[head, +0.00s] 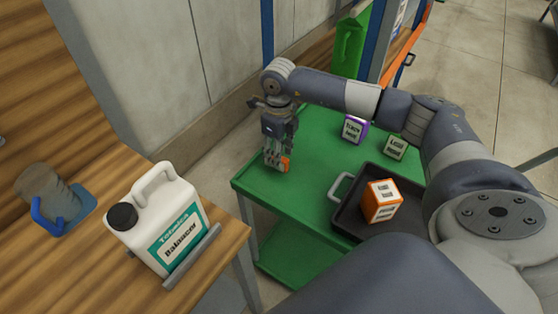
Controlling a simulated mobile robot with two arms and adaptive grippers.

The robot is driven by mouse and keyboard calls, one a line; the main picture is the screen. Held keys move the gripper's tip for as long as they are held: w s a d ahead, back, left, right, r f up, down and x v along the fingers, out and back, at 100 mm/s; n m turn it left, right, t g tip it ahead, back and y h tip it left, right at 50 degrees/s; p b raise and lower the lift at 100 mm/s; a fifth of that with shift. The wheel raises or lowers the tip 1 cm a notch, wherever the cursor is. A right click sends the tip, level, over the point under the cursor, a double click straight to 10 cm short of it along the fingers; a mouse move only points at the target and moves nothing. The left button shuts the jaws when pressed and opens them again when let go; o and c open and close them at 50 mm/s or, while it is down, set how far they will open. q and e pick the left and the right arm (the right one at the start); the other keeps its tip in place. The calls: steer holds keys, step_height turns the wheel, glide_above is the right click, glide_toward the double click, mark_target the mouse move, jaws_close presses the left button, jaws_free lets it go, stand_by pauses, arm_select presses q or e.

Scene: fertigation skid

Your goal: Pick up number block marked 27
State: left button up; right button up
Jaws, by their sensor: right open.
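My right gripper (276,157) is open and points down over the left corner of the green cart top (312,185). A small orange and white block (286,165) shows at its fingertips, partly hidden by the fingers; I cannot tell whether they touch it. A white block with orange edges (382,201) sits in the dark tray. A purple-edged block (354,129) and a green-edged block (395,147) stand farther back on the cart. Their lettering is too small to read surely, so I cannot tell which is 27. My left gripper is not in view.
The dark tray (343,213) with a grey handle is on the cart's near right. A white jug (163,222) and a blue holder with a brown cylinder (50,195) are on the wooden bench at left. A green container (347,47) stands behind the cart.

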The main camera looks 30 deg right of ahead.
steer(key=shift+f, duration=1.75)
jaws_close()
steer(key=shift+r, duration=0.1)
